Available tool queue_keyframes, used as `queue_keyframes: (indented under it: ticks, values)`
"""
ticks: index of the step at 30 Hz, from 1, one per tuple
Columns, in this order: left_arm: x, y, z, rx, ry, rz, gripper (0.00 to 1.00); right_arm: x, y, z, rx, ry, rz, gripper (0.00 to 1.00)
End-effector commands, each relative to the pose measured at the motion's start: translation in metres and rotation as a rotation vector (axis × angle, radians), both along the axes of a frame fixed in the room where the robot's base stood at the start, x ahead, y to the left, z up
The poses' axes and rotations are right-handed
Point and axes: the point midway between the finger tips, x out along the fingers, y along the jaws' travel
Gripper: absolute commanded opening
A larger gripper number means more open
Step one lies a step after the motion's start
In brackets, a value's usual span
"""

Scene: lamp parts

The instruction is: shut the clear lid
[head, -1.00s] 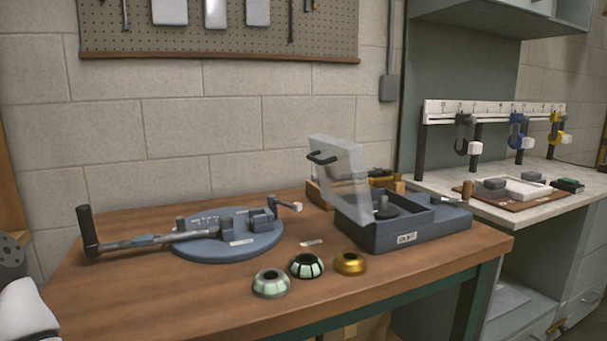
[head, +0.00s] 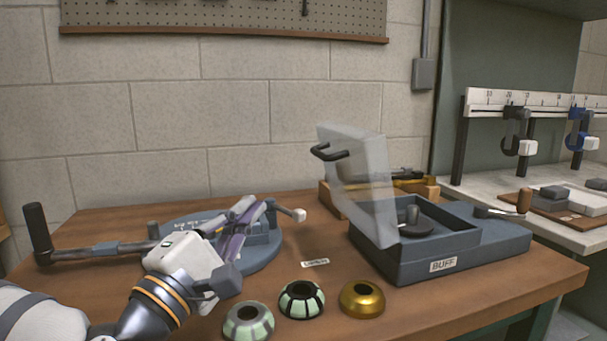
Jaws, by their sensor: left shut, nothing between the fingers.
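The clear lid (head: 362,180) stands upright, raised open on the left part of the blue-grey BUFF box (head: 470,258). A black handle (head: 330,153) sticks out from the lid's upper left. Inside the open box a dark round disc with a short grey post (head: 413,217) shows. My left gripper (head: 257,204) is over the round blue fixture, to the left of the lid and well apart from it. Its fingers are together and hold nothing. My right gripper is not in view.
The round blue fixture (head: 262,262) with a black-handled lever (head: 38,232) lies under my left arm. A green-white cup (head: 248,320), a black-and-green cup (head: 301,300) and a gold cup (head: 361,299) stand along the table's front. A wooden tray (head: 335,202) is behind the lid.

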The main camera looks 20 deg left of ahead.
Motion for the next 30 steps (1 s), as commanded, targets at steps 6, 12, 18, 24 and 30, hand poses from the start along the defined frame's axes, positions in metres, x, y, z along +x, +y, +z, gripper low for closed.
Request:
queue_keyframes:
  ticks: [6,12,18,24,30]
  values:
    - [0.023,-0.005,0.006,0.004,-0.002,-0.007,0.00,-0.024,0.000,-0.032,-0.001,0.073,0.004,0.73]
    - [0.064,-0.013,0.025,0.003,-0.008,-0.008,0.00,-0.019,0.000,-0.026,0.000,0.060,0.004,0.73]
    - [0.090,-0.031,0.040,0.001,-0.007,-0.011,0.00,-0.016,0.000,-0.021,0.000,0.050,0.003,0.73]
    - [0.099,-0.044,0.046,0.001,-0.005,-0.009,0.00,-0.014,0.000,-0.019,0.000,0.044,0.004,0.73]
    - [0.100,-0.045,0.046,0.000,-0.003,-0.008,0.00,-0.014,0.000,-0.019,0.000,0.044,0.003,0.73]
